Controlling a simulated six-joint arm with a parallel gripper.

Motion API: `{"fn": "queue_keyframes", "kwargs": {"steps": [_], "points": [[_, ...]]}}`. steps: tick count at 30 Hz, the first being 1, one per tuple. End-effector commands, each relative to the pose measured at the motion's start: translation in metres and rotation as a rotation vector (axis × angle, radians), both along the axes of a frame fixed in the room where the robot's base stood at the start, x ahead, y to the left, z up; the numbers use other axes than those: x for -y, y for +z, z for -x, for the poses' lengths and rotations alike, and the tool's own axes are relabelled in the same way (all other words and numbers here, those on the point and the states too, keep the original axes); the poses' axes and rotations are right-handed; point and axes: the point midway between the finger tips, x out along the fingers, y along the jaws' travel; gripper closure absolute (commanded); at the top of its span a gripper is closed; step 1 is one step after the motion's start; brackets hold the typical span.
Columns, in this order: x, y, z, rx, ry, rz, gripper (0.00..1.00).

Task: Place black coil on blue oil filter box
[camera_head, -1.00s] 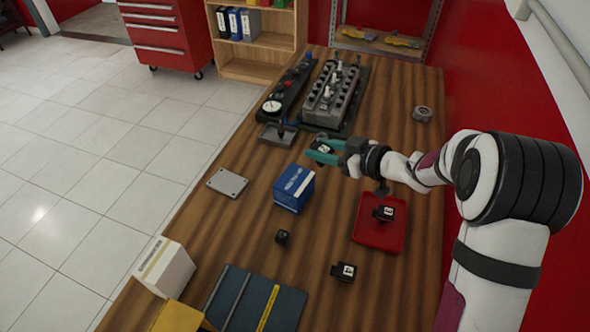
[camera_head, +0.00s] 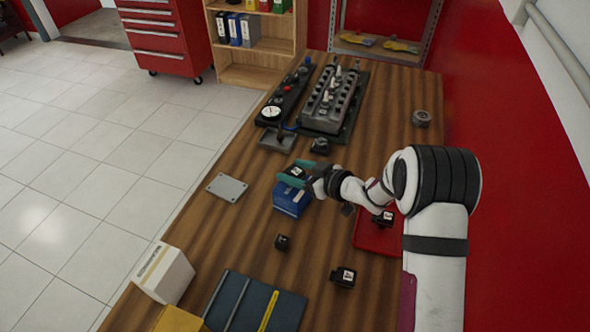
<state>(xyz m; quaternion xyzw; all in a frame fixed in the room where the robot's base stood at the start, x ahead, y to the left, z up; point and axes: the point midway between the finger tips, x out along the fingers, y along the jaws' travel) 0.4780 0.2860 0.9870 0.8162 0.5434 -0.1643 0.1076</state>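The blue oil filter box (camera_head: 291,203) stands on the wooden workbench, left of the middle. My gripper (camera_head: 294,173), with teal fingers, is over the back part of the box and hides some of its top. A black coil (camera_head: 297,171) with a white label shows between the fingers, and they are closed around it. Whether the coil touches the box top cannot be told from this view. Other black coils are in view: one in the red tray (camera_head: 370,240), partly covered by my arm, and one on the bench (camera_head: 343,277) at the front right.
A black part (camera_head: 320,146) lies just behind my gripper. A grey plate (camera_head: 227,187) is left of the box, and a small black cube (camera_head: 283,242) is in front. An engine block (camera_head: 331,98) stands at the back. A white box (camera_head: 163,273) is front left.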

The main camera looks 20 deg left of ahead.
Motion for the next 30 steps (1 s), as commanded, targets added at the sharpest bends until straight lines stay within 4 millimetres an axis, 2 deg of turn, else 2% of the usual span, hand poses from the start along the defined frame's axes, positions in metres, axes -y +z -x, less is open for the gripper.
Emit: {"fn": "queue_keyframes", "kwargs": {"steps": [10,13,18,22,25,30], "points": [[0.0,0.004,0.0,0.001,0.0,0.0,0.25],[0.017,0.011,0.006,0.0,-0.002,0.0,0.25],[0.059,0.03,0.023,0.001,-0.003,0.0,0.25],[0.086,0.042,0.034,-0.001,-0.003,-0.001,0.25],[0.097,0.047,0.04,0.001,0.0,-0.002,0.25],[0.103,0.05,0.043,-0.001,0.001,-0.001,0.25]]}}
